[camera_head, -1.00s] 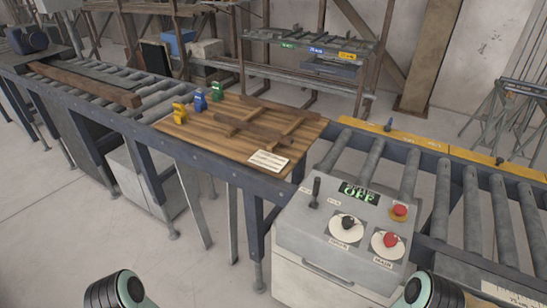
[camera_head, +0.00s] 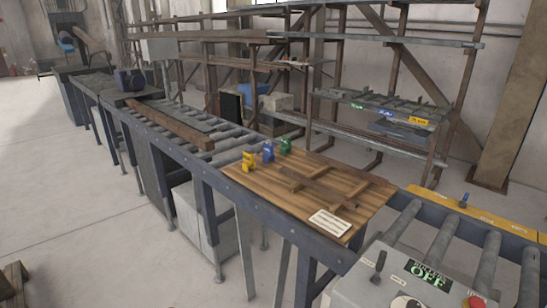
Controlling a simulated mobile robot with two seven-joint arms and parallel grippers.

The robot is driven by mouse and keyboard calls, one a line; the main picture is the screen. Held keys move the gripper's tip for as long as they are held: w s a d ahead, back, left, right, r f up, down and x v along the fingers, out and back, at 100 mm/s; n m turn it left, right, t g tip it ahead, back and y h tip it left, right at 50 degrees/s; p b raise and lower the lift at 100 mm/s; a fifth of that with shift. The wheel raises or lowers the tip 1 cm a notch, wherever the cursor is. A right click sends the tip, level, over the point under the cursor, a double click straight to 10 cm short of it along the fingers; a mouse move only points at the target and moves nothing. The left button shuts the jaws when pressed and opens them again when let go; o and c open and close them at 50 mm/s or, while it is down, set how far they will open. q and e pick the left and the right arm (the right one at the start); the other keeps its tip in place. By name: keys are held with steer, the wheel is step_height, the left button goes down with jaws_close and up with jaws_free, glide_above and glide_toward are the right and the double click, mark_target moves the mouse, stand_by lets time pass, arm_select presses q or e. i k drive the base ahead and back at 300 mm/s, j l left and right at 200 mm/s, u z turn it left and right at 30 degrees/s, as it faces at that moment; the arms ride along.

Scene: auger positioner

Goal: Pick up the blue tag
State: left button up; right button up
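A small blue tag (camera_head: 269,153) stands upright on the wooden board (camera_head: 350,188) laid across the roller conveyor. A yellow tag (camera_head: 248,162) stands to its left and a green tag (camera_head: 285,147) to its right, the three in a row near the board's far left edge. Neither of my grippers shows in the head view, so I cannot see whether they are open or shut.
A white paper card (camera_head: 330,222) and wooden strips lie on the board. The control box (camera_head: 395,285) stands at the lower right. A brown beam (camera_head: 168,125) lies on the rollers at left. A metal rack (camera_head: 380,105) stands behind. Floor at the lower left is mostly clear.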

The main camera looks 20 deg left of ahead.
mark_target(268, 148)
steer(key=i+j, duration=0.15)
steer(key=j, duration=0.15)
steer(key=i+j, duration=0.1)
steer(key=j, duration=0.25)
steer(key=i+j, duration=0.15)
steer(key=j, duration=0.15)
steer(key=i+j, duration=0.15)
steer(key=j, duration=0.15)
